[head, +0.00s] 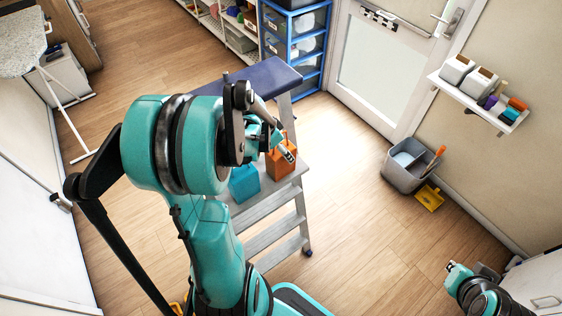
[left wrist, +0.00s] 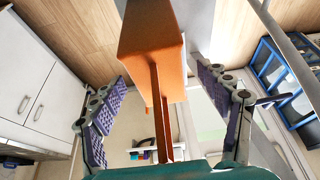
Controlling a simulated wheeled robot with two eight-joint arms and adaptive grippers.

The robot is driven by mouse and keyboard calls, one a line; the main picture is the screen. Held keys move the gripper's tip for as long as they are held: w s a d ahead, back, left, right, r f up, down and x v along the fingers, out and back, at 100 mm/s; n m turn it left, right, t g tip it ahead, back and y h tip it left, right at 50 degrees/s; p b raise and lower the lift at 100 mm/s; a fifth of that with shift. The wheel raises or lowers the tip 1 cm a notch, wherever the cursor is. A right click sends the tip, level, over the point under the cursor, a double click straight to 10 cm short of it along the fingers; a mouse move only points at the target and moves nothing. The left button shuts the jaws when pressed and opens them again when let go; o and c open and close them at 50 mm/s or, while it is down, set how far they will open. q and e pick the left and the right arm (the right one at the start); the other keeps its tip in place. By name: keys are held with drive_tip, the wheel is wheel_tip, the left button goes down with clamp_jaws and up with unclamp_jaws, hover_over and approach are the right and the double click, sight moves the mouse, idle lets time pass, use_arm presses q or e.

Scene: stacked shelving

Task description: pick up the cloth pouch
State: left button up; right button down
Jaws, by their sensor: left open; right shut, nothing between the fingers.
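An orange, pouch-like thing (head: 281,160) with a narrow raised top stands on a step of the stepladder. A similar teal thing (head: 244,183) stands to its left. I cannot tell from the look alone which one is the cloth pouch. My left gripper (head: 283,147) is at the top of the orange thing, partly hidden by my own arm. In the left wrist view, the orange thing (left wrist: 152,45) lies between the open fingers of my left gripper (left wrist: 163,88), with a gap on each side. My right gripper (head: 453,267) is shut and empty, low at the right, far from both.
The grey stepladder (head: 273,236) has a dark blue top (head: 262,75). A blue drawer rack (head: 297,45) stands behind it by the door. A grey bin (head: 406,166) and yellow dustpan (head: 430,198) sit by the right wall, below a laden shelf (head: 476,103). The floor between is clear.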

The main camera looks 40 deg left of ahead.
use_arm(q)
drive_tip(key=shift+w+f, duration=0.1)
drive_tip(key=shift+f, duration=0.25)
drive_tip(key=c, duration=1.7)
drive_tip(key=shift+r, duration=0.1)
